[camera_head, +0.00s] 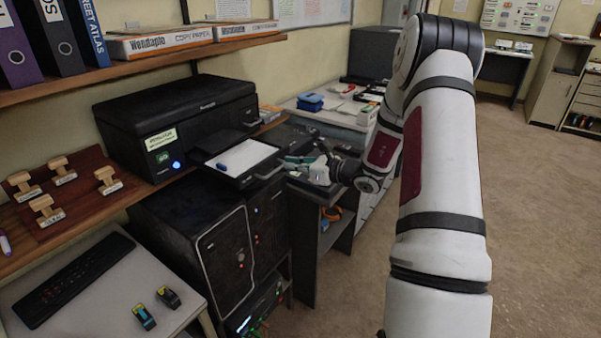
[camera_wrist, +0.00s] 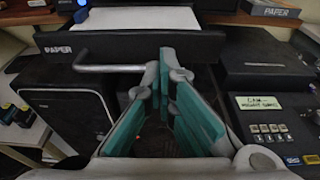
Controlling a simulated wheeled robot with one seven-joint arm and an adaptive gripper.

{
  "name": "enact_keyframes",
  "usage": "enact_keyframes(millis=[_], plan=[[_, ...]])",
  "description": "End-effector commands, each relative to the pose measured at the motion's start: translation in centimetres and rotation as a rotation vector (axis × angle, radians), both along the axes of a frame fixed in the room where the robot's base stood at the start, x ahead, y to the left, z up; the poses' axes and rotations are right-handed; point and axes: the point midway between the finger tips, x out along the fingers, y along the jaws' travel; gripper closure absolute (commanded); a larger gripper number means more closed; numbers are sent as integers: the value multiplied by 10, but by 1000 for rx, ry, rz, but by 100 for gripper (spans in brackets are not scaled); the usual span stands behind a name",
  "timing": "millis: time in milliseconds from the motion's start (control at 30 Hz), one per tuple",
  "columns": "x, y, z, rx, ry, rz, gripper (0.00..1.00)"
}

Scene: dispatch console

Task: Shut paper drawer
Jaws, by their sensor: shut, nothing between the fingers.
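The paper drawer (camera_head: 258,177) sticks out of the black printer (camera_head: 180,120), pulled open, with white paper (camera_head: 243,158) in it. In the wrist view, the drawer front (camera_wrist: 200,45) bears a PAPER label and a grey bar handle (camera_wrist: 108,67). My gripper (camera_head: 297,168) is just in front of the drawer, to its right in the head view. In the wrist view, my gripper (camera_wrist: 167,58) has its teal fingers shut and empty, tips near the right end of the handle. I cannot tell whether they touch it.
A black computer tower (camera_head: 225,255) stands below the printer. A keypad device (camera_wrist: 268,125) is right of my gripper in the wrist view. Stamps (camera_head: 60,170) stand on the left shelf. The floor at right is clear.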

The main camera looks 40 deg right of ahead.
Motion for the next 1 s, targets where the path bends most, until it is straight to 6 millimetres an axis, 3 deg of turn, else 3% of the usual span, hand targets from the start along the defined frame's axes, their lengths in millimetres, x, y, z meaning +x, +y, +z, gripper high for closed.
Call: enact_keyframes(millis=[100, 500, 733, 1000], plan=[[34, 12, -4, -3, -4, 5, 100], [126, 46, -4, -1, -4, 4, 100], [159, 58, -2, -2, -3, 2, 100], [174, 63, 0, -1, -1, 0, 100]])
